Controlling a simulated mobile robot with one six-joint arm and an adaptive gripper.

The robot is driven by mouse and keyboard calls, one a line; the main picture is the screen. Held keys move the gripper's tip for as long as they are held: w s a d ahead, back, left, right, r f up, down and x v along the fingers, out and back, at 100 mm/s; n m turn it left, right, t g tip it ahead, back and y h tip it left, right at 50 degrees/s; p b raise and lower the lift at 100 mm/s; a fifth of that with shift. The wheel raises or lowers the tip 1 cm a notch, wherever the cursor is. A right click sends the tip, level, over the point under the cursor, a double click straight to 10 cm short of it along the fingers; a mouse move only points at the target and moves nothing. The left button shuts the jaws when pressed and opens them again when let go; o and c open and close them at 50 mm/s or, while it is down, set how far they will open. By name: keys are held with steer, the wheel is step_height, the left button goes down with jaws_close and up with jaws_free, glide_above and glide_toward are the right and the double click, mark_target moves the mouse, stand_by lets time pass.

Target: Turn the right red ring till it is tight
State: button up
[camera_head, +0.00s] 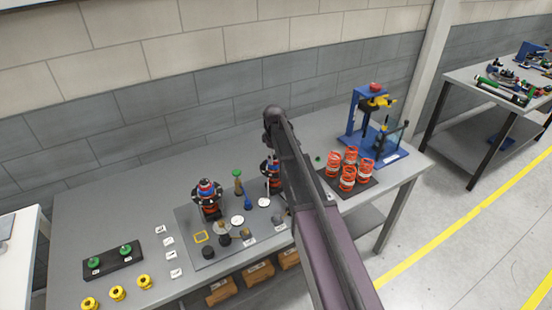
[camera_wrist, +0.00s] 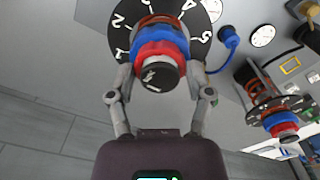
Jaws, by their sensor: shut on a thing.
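The right chassis stack shows in the wrist view as a black numbered disc (camera_wrist: 120,42), a blue ring (camera_wrist: 138,40), a red ring (camera_wrist: 160,49) and a black end knob (camera_wrist: 160,78). My gripper (camera_wrist: 160,68) has one finger on each side of the stack at the red ring, shut on it. The exact finger contact is partly hidden. In the head view the right stack (camera_head: 267,170) is mostly hidden behind my arm, and my fingertips cannot be seen there.
The left stack (camera_head: 207,198) stands on the grey mat (camera_head: 190,230) among small parts. Several orange-red canisters (camera_head: 347,180) stand right of my arm, before a blue press (camera_head: 355,120). Yellow parts (camera_head: 117,293) and a black tray with green knobs (camera_head: 110,262) lie at left.

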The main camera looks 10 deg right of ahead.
steer(key=m, duration=0.6)
steer(key=shift+m, duration=0.3)
steer(key=m, duration=0.6)
steer(key=shift+m, duration=0.3)
steer(key=o, duration=0.9)
steer(key=shift+r, duration=0.1)
step_height(320, 180, up, 7)
steer(key=p, duration=0.7)
